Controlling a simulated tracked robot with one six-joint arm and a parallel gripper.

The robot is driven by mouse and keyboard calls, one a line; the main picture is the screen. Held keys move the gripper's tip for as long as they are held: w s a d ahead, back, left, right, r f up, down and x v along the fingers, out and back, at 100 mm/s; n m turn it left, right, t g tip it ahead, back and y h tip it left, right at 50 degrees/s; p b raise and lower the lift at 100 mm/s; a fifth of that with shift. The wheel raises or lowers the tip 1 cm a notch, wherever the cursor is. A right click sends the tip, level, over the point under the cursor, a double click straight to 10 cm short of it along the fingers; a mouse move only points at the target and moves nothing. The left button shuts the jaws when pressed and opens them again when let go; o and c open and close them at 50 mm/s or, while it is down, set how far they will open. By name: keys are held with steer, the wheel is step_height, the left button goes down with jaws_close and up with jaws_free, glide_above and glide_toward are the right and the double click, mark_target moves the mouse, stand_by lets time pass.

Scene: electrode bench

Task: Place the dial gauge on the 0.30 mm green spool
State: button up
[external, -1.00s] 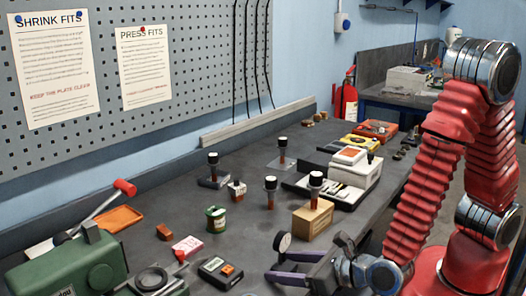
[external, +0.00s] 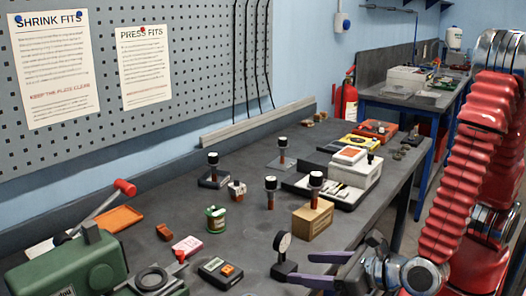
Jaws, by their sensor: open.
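The dial gauge (external: 282,242) has a pale round face and a dark base. It stands upright on the bench at the front centre. A small green spool (external: 215,222) with a pale top stands on the bench to its left and farther back, apart from it; its size marking is too small to read. My gripper (external: 302,268) has purple fingers, open and empty, just right of the gauge. The finger nearer the camera ends close to the gauge's base; I cannot tell whether it touches.
A cardboard box (external: 312,222) and several black-topped posts stand behind the gauge. A green machine (external: 75,268) fills the front left corner. Bare bench lies between gauge and spool.

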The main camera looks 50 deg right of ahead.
steer(key=shift+c, duration=0.4)
steer(key=c, duration=0.6)
steer(key=shift+o, duration=0.2)
